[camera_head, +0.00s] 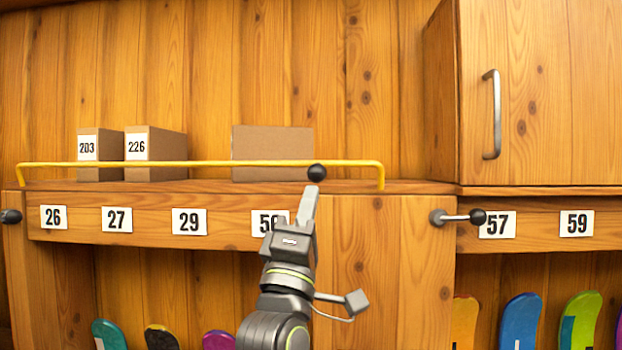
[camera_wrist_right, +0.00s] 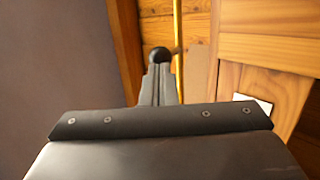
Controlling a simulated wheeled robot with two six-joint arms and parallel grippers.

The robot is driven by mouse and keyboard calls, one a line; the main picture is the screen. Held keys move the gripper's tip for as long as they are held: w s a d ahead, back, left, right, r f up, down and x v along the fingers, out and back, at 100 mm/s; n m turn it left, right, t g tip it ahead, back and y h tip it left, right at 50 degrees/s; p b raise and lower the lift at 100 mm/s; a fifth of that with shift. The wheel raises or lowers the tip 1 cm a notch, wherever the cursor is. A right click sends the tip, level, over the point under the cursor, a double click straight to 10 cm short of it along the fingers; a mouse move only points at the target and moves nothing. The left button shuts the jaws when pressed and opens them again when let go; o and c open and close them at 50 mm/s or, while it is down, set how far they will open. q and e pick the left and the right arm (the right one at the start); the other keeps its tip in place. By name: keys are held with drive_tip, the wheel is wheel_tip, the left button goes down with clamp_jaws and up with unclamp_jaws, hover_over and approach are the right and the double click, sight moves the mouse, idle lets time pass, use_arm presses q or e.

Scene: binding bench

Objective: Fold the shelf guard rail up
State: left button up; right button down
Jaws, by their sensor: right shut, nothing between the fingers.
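The yellow guard rail (camera_head: 200,163) runs along the front of the shelf (camera_head: 215,186), its bar above the shelf edge and its bent ends reaching down to it. I cannot tell its exact tilt. A black ball knob (camera_head: 317,173) shows just under the bar, near its right end. My right gripper (camera_head: 309,203) is shut and empty, pointing up with its fingertips at the knob. In the right wrist view the knob (camera_wrist_right: 160,55) is just beyond the closed fingertips (camera_wrist_right: 159,78), with the yellow rail (camera_wrist_right: 178,45) beside it. Contact is unclear. My left gripper is out of view.
Cardboard boxes (camera_head: 272,150) stand on the shelf behind the rail. A lever with a black knob (camera_head: 478,216) sticks out to the right of my arm, and another knob (camera_head: 11,216) is at the far left. A cabinet door with a metal handle (camera_head: 492,115) is upper right.

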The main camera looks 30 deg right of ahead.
sight(310, 176)
drive_tip(key=shift+w+d+r, duration=0.3)
drive_tip(key=shift+w+r, duration=0.05)
drive_tip(key=shift+r, duration=0.2)
wheel_tip(310, 176, up, 3)
drive_tip(key=shift+w+r+p, duration=0.1)
drive_tip(key=shift+p, duration=0.85)
